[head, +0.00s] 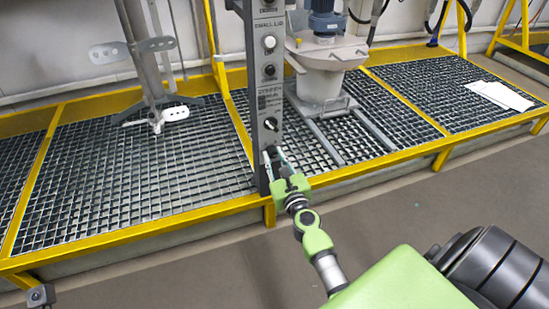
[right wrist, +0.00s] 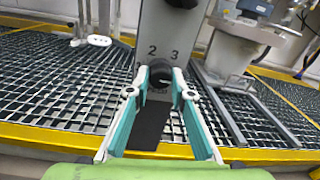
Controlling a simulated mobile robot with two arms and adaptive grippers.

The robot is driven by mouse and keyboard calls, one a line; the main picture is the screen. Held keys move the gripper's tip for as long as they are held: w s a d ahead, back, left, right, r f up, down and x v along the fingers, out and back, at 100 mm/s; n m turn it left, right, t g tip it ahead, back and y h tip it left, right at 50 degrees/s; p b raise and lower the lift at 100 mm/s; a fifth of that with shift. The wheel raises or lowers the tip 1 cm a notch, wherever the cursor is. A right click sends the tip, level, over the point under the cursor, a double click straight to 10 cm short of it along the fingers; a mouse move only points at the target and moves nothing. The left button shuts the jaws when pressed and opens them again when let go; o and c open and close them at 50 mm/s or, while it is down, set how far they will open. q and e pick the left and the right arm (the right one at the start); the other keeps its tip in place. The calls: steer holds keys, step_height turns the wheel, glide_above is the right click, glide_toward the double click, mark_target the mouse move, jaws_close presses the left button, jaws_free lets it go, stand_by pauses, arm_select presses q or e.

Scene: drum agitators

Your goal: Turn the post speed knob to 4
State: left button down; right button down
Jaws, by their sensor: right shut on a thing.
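The grey control post (head: 262,90) stands upright at the front of the grating, with labels, buttons and knobs down its face. Its lowest knob (right wrist: 160,76) is dark and round, with the numbers 2 and 3 printed above it in the right wrist view. My right gripper (head: 275,156) is shut on this knob, one teal-lined finger on each side. In the head view the fingers partly hide the knob. The knob's pointer and the other numbers around it cannot be made out. My left gripper is not in view.
Another black knob (head: 271,124) sits just above the gripped one. A grey drum (head: 322,80) with a blue motor stands behind right, and a metal agitator shaft (head: 150,70) behind left. Yellow rails (head: 370,170) edge the grating. The floor in front is clear.

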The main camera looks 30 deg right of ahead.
steer(key=c, duration=1.8)
jaws_free()
steer(key=shift+s, duration=0.1)
steer(key=v, duration=1.2)
